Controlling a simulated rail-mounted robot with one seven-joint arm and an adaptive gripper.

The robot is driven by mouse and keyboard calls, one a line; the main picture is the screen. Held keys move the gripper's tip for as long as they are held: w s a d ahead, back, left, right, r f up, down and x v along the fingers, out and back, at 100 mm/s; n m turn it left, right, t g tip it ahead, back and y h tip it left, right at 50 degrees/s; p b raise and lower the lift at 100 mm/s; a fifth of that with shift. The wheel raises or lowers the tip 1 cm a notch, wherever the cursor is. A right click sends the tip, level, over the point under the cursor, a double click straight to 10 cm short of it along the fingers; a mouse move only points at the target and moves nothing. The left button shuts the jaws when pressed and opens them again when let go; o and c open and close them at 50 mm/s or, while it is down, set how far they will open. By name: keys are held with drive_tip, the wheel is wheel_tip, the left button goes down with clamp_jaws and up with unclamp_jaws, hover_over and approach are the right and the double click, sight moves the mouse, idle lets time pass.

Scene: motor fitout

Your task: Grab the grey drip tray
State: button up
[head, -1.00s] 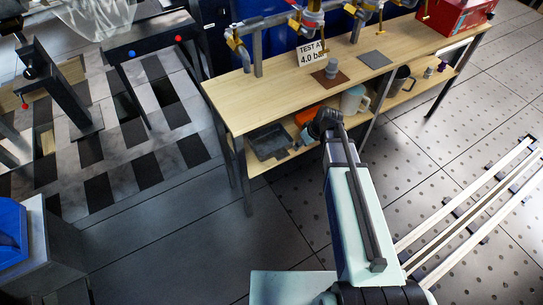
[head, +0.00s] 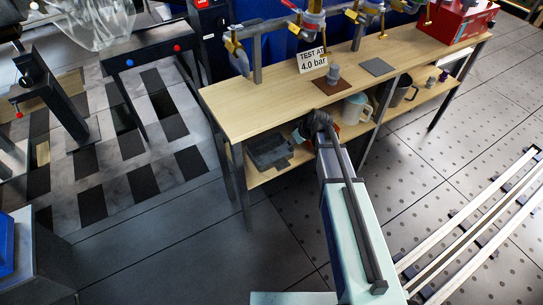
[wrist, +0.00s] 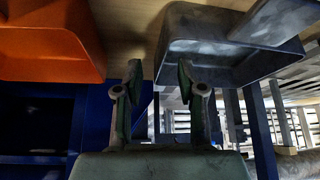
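The grey drip tray (head: 268,154) sits on the lower shelf of the wooden bench, near its left end. In the wrist view the grey tray (wrist: 205,62) is at upper centre-right, and the picture looks upside down, with the shelf at the top. My gripper (wrist: 158,75) has its two fingers apart with nothing between them. The right finger overlaps the tray's near left corner in the picture; I cannot tell whether it touches. In the head view my gripper (head: 298,135) is just right of the tray, partly hidden by my arm.
An orange tray (wrist: 48,45) stands beside the grey one, with a gap of bare shelf between. A pale jug (head: 356,108) and a dark mug (head: 401,90) are farther right on the lower shelf. The bench top (head: 245,97) overhangs the shelf. Bench legs stand in front.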

sight(288, 149)
drive_tip(key=x, duration=0.5)
drive_tip(key=shift+b, duration=0.4)
drive_tip(key=shift+c, duration=0.2)
clamp_jaws()
